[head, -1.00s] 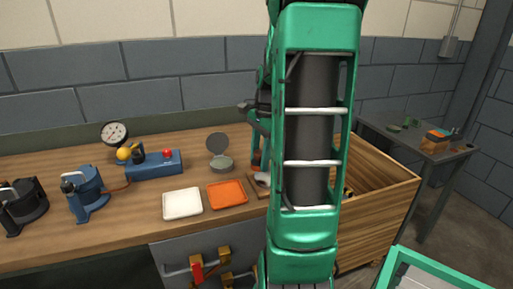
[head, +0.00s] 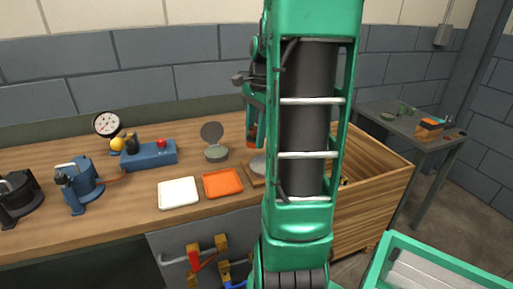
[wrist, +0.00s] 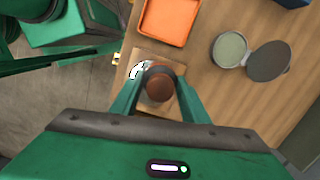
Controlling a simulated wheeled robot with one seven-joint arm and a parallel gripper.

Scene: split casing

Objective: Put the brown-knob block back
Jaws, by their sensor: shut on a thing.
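In the wrist view, the brown round knob (wrist: 159,84) of the brown-knob block sits between the two green fingers of my gripper (wrist: 160,92), which is shut on it. The block's body below the knob is mostly hidden. A wooden board (wrist: 143,57) lies under or behind it, with a pale grey part (wrist: 138,70) beside the knob. In the head view, a small brown piece (head: 252,135) shows at the left edge of my arm, above the board (head: 247,179). I cannot tell whether the block touches the board.
An orange tray (head: 222,183), a white tray (head: 178,193) and a round container with its lid up (head: 215,153) stand left of the board. A blue box with a red button (head: 150,156) is further left. An open wooden bin (head: 375,205) is at the right.

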